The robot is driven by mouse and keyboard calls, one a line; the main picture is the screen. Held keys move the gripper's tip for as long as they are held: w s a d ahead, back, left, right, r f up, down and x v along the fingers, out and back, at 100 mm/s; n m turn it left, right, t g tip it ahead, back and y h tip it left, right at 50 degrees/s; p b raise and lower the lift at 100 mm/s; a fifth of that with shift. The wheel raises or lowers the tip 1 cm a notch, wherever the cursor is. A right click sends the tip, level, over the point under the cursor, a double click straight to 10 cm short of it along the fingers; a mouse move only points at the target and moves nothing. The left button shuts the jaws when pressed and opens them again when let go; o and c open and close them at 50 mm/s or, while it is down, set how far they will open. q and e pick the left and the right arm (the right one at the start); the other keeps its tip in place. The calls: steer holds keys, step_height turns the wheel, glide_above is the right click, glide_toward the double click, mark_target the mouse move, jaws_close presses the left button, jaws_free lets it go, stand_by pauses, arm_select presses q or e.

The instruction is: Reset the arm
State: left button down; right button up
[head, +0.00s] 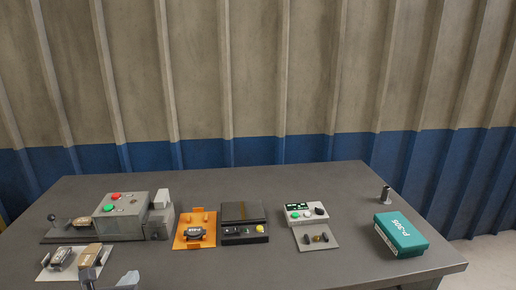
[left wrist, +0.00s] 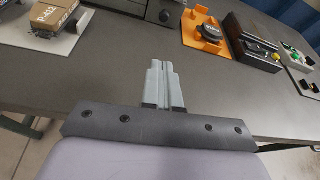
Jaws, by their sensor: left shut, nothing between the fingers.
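My left gripper (left wrist: 165,84) is shut and empty in the left wrist view, its two grey fingers together over the grey table's front edge. In the head view its fingers (head: 108,281) show at the bottom edge, left of centre, in front of a white plate (head: 45,272). That plate bears a dark brake shoe part (head: 61,256) and a brown box (head: 90,255). The brown box, marked P-412, also shows in the left wrist view (left wrist: 47,33). My right gripper is in neither view.
On the table (head: 330,265) stand a grey machine (head: 122,213) with red and green buttons, an orange fixture (head: 194,216) holding a dark part, a black device (head: 244,236), a small button panel (head: 306,214), a teal box (head: 400,234) and a metal cylinder (head: 385,194). The table's front middle is clear.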

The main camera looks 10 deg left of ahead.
arm_select(q)
steer(key=s+d+f+n+g+h, duration=0.1)
steer(key=s+d+n+g, duration=0.3)
steer(key=s+n, duration=0.55)
steer(key=s+d+f+n+g+h, duration=0.1)
steer(key=s+d+n+g, duration=0.25)
steer(key=s+n, duration=0.65)
steer(key=s+d+f+n+g+h, duration=0.1)
steer(key=s+d+n+g, duration=0.3)
steer(key=s+n, duration=0.55)
steer(key=w+d+f+n+t+h, duration=0.1)
steer(key=w+d+f+t, duration=0.3)
steer(key=w+f+t, duration=0.3)
steer(key=shift+w+f+t+h, duration=0.4)
steer(key=shift+w+f, duration=0.2)
steer(key=shift+f, duration=0.45)
